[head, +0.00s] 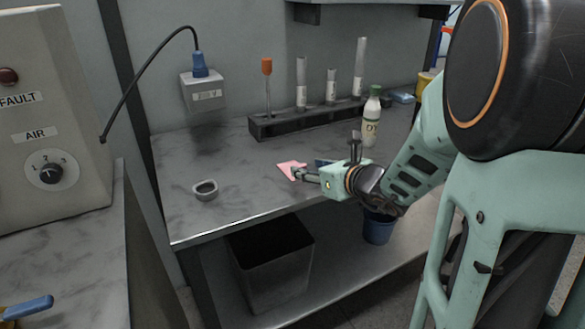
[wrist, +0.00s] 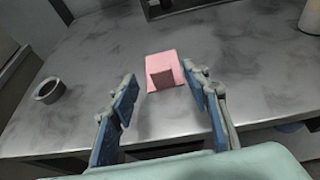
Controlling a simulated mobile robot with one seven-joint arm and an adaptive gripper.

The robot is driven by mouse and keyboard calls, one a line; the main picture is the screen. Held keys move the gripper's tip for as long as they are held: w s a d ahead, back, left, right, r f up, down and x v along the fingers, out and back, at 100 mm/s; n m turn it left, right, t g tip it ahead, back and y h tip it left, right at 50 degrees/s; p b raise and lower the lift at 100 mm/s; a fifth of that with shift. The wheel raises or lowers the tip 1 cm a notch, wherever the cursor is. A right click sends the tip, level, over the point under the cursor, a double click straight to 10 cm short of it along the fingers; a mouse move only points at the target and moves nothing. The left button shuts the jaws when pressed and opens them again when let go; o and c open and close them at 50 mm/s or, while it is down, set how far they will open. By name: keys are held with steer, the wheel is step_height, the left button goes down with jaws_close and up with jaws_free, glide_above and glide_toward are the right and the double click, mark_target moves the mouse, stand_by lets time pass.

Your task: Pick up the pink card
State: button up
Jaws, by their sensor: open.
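The pink card (head: 289,168) lies on the grey marbled worktop, near its front edge. In the wrist view the pink card (wrist: 163,66) lies ahead of and between the spread fingers, with a darker square patch on its lower part. My gripper (wrist: 164,92) is open, its two blue-padded fingers to the left and right with nothing held. In the head view my gripper (head: 308,172) is just right of the card and partly covers it. I cannot tell from these views whether a finger touches the card.
A small grey ring-shaped dish (head: 205,191) sits left of the card. A dark rack (head: 300,121) with tubes stands behind, and a white bottle (head: 371,118) stands behind my gripper. The worktop edge (head: 240,222) is in front, with a black bin (head: 270,262) below.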

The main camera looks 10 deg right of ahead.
mark_target(301, 166)
steer(key=x, duration=0.4)
steer(key=shift+s+f+b, duration=0.15)
steer(key=shift+f+b, duration=0.1)
steer(key=shift+b, duration=0.15)
steer(key=shift+w+a+f, duration=0.1)
steer(key=shift+w+f, duration=0.05)
steer(key=shift+w, duration=0.4)
steer(key=shift+c, duration=0.5)
steer(key=c, duration=0.9)
steer(key=shift+c, duration=0.2)
